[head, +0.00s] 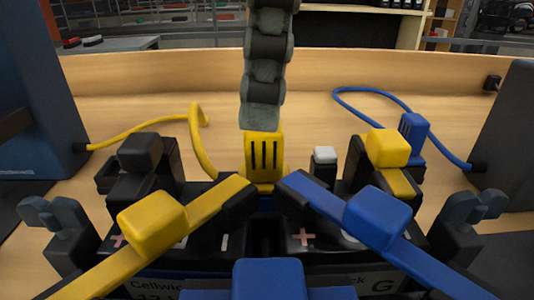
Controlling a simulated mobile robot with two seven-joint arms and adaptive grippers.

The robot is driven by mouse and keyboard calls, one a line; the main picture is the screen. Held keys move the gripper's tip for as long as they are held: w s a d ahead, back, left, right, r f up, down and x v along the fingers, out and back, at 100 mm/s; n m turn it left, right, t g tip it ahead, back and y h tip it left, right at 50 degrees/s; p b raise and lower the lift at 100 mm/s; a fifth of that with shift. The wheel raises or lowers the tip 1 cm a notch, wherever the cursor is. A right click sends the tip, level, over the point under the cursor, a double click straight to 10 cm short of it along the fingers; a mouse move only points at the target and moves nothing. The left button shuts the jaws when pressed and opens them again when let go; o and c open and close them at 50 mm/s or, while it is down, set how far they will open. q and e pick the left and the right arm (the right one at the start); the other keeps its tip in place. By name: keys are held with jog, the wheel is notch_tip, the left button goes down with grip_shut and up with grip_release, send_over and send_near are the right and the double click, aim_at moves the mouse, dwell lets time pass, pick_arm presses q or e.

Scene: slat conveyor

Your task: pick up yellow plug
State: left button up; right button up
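The yellow plug (263,153) stands upright near the middle of the head view, with dark slots on its face. A yellow cable (140,127) runs on the left side to a dark box. My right gripper (260,121) comes down from the top. Its grey, segmented finger ends at the plug's top edge; I see it nearly edge-on, and contact is unclear. Any opposite finger is hidden, so I cannot tell whether it is open or shut. The plug's lower end is partly hidden by the black unit in front. My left gripper is not in view.
A blue plug (413,132) with a blue cable (372,90) stands at the right. Yellow and blue levers (375,216) on the black unit (222,240) crowd the front. Dark boxes flank both sides. The wooden surface (300,110) behind the plug has free room.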

aim_at(253, 136)
jog(key=f, duration=0.5)
jog(key=shift+w+a+f, duration=0.1)
jog(key=shift+w+a, duration=0.1)
jog(key=shift+a, duration=0.2)
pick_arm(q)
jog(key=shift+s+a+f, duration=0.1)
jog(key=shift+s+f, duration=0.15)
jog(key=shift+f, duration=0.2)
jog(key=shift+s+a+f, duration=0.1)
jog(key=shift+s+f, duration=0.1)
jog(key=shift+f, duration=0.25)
pick_arm(e)
jog(key=shift+c, duration=0.5)
grip_shut()
